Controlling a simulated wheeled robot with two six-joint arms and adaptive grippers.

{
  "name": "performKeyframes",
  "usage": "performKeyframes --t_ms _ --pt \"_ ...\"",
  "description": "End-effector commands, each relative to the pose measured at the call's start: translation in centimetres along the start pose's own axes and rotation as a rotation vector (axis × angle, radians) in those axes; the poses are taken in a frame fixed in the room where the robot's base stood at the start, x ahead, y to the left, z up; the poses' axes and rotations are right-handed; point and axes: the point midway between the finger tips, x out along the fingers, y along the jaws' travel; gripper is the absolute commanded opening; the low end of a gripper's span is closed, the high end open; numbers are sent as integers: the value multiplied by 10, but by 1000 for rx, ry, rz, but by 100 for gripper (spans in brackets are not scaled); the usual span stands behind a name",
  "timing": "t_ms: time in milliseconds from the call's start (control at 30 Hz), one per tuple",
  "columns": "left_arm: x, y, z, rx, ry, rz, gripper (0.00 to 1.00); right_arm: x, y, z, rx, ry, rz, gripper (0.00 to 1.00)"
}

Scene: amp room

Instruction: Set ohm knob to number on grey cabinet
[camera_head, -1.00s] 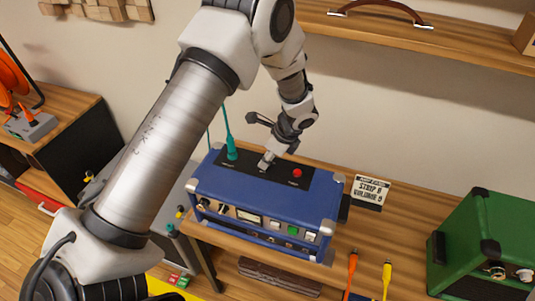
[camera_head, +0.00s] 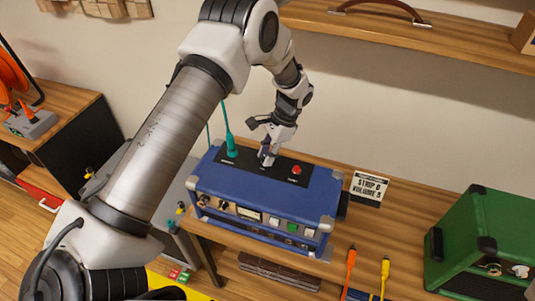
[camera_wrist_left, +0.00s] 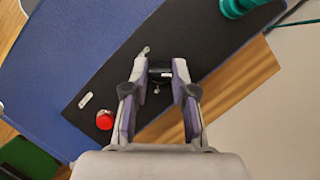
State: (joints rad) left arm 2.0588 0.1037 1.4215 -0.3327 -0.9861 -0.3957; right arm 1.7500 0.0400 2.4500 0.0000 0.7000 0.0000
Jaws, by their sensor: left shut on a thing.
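The blue amp (camera_head: 250,200) stands on the wooden bench with a black panel (camera_head: 222,168) on its top. My left gripper (camera_head: 268,158) comes down over the middle of that panel. In the left wrist view, the left gripper (camera_wrist_left: 160,72) is shut on a small dark knob (camera_wrist_left: 159,73), with one finger on either side of it. The knob's marks are too small to read. A grey cabinet (camera_head: 172,205) stands left of the amp, partly hidden behind my left arm; no number on it can be read. My right gripper is not in view.
On the panel, a teal plug (camera_head: 231,150) with its cable stands left of the gripper and a red button (camera_head: 296,170) right of it. A small sign (camera_head: 370,187) stands right of the amp, and a green amp (camera_head: 485,240) stands farther right.

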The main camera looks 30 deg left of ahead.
Motion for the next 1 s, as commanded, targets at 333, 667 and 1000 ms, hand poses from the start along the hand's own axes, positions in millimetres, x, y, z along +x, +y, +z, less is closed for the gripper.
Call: performKeyframes --t_ms 333,667,1000 --pt "4 2 1 -87 -9 43 0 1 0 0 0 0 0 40" --pt "4 2 1 -92 -8 45 0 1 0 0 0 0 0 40" --pt "2 1 1 -91 -4 41 51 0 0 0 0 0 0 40"
